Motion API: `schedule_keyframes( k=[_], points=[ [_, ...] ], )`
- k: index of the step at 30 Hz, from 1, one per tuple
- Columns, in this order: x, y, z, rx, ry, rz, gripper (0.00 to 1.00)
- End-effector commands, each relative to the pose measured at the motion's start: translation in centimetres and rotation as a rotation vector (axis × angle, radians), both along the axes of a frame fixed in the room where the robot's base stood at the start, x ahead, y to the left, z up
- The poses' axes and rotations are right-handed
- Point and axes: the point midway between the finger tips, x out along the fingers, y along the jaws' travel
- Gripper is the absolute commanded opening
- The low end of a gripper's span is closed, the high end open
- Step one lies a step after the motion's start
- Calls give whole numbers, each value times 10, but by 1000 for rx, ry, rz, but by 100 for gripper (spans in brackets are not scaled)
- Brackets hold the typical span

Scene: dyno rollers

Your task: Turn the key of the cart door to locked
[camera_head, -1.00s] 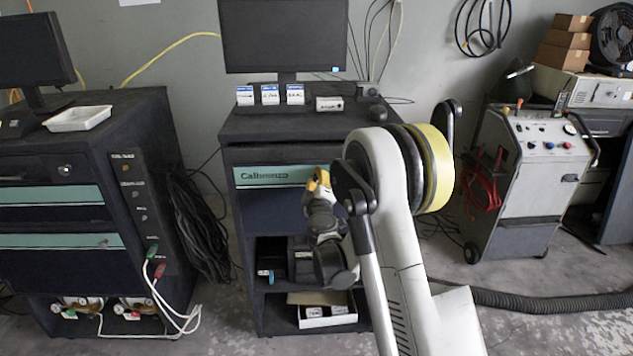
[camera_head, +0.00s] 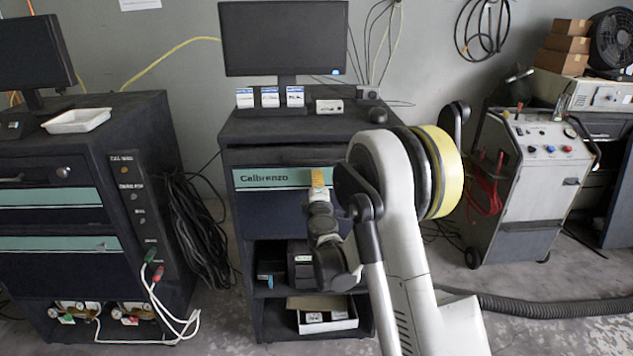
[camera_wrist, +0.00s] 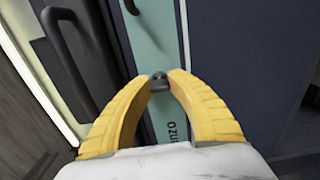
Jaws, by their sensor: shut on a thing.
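The dark cart (camera_head: 290,222) stands in the middle of the head view, with a teal strip (camera_head: 262,178) marked with lettering across its upper front. My gripper (camera_head: 319,178) is at the right part of this strip. In the wrist view its two yellow fingers (camera_wrist: 159,80) are closed around a small dark key (camera_wrist: 159,83) at the teal strip (camera_wrist: 150,40). Most of the key is hidden between the fingertips, and in the head view it is hidden by my gripper. I cannot tell the key's exact angle.
A dark handle (camera_wrist: 72,45) shows left of the fingers in the wrist view. A monitor (camera_head: 283,40) and small boxes stand on the cart top. Another dark cabinet (camera_head: 60,215) is on the left and a grey wheeled machine (camera_head: 530,190) on the right.

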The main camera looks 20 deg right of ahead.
Motion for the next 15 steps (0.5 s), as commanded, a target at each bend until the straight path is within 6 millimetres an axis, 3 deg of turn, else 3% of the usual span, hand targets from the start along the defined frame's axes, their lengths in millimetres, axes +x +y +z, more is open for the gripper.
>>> schedule_keyframes(
  k=[11,12,13,15],
  points=[
    [0,0,0,-3,1,0,0],
    [0,0,0,-3,1,0,33],
    [0,0,0,-3,1,0,42],
    [0,0,0,-3,1,0,45]
  ],
)
